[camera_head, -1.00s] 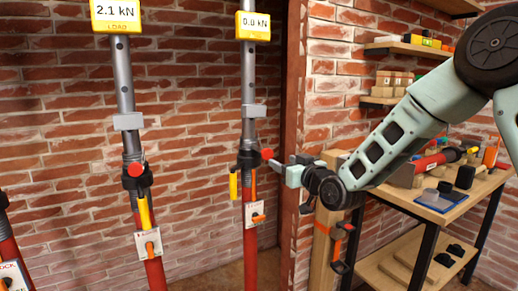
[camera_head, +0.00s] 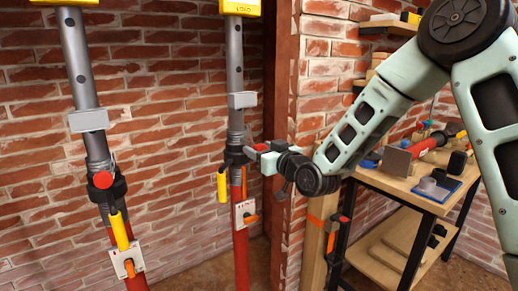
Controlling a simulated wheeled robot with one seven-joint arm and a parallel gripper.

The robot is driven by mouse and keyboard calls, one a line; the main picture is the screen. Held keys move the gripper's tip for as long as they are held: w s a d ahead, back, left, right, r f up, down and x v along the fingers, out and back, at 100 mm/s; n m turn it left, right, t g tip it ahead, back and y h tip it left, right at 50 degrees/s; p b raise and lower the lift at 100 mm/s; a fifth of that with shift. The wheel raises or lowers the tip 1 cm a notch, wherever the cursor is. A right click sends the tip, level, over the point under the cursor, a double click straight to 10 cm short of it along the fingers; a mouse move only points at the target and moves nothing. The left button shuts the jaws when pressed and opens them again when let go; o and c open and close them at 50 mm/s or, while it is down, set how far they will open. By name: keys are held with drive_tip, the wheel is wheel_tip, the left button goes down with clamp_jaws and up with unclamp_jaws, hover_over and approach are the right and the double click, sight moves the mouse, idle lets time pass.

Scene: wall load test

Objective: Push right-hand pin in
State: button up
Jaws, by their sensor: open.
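The right-hand prop (camera_head: 235,80) is a grey tube over a red lower tube, with a dark collar (camera_head: 236,157) at mid-height. The right-hand pin's red knob (camera_head: 260,147) shows just right of this collar, partly hidden by my gripper. My gripper (camera_head: 257,153) is open, with its fingers pointing left at the knob and collar. I cannot tell whether the fingers touch the knob.
The left prop (camera_head: 82,70) stands apart, with its own red knob (camera_head: 103,180). A brick corner and a wooden post (camera_head: 319,235) lie close to my gripper. A workbench (camera_head: 400,186) with tools stands at the right, below my arm.

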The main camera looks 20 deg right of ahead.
sight(255, 147)
drive_tip(key=shift+c, duration=0.3)
clamp_jaws()
drive_tip(key=b+x, duration=0.2)
drive_tip(key=x, duration=0.3)
drive_tip(key=shift+w+a, duration=0.15)
drive_tip(key=shift+w, duration=0.05)
drive_tip(key=shift+w+r, duration=0.1)
drive_tip(key=shift+w, duration=0.05)
drive_tip(key=shift+o, duration=0.3)
unclamp_jaws()
drive_tip(key=shift+w, duration=0.1)
drive_tip(key=b+v, duration=0.2)
drive_tip(key=v, duration=1.5)
drive_tip(key=shift+s+b, duration=0.25)
drive_tip(key=shift+b, duration=0.05)
